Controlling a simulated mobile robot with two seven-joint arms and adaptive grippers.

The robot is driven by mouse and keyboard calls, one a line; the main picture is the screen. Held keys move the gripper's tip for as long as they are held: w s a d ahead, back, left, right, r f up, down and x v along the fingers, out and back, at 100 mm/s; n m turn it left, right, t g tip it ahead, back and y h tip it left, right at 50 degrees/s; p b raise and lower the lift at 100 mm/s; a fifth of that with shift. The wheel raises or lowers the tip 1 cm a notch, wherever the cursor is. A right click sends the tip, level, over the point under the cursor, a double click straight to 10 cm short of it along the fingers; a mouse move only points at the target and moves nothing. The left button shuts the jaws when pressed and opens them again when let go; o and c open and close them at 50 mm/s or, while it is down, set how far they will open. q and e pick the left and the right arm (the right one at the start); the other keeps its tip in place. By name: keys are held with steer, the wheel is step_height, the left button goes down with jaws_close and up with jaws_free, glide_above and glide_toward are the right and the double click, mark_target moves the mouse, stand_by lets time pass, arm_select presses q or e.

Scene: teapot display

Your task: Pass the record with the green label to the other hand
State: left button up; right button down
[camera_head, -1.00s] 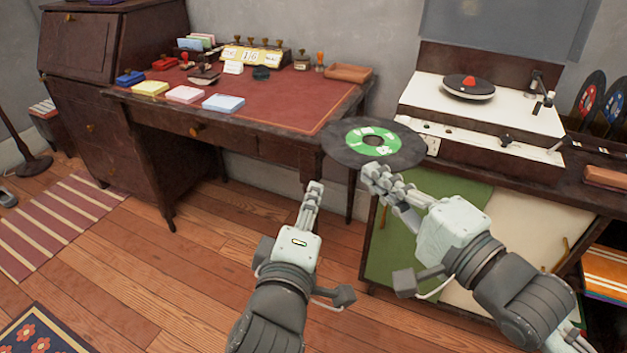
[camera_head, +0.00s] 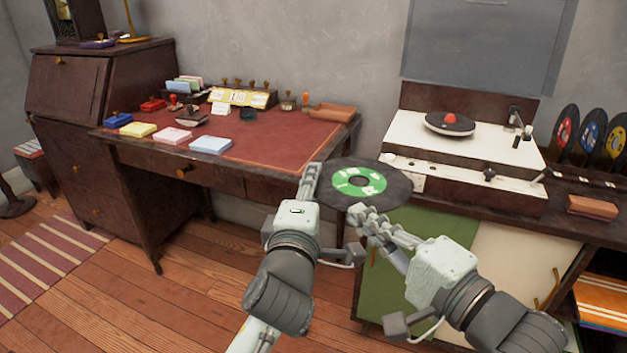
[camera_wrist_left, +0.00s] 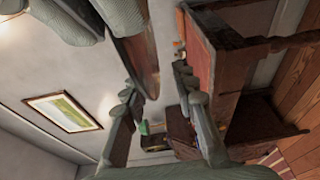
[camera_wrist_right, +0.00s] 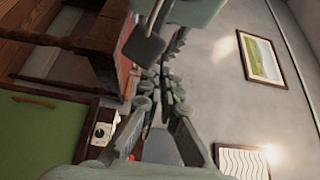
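The black record with the green label (camera_head: 378,184) is held out flat in front of the turntable cabinet. My right gripper (camera_head: 367,222) is shut on its near edge, and its fingers (camera_wrist_right: 160,92) lie close together in the right wrist view. My left gripper (camera_head: 310,182) is at the record's left edge in the head view. In the left wrist view its fingers (camera_wrist_left: 159,90) are apart, and the record (camera_wrist_left: 138,55) shows nearly edge-on by one finger. Whether the left fingers touch it I cannot tell.
A turntable (camera_head: 465,150) with another record stands on the cabinet (camera_head: 400,265) at right. More records (camera_head: 590,135) stand upright beyond it. A red-topped desk (camera_head: 255,140) with stamps and coloured pads is behind at left. The floor in front is clear.

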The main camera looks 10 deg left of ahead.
arm_select(q)
steer(key=shift+w, duration=0.65)
steer(key=shift+c, duration=0.5)
jaws_close()
arm_select(e)
steer(key=c, duration=1.6)
jaws_free()
steer(key=shift+c, duration=0.2)
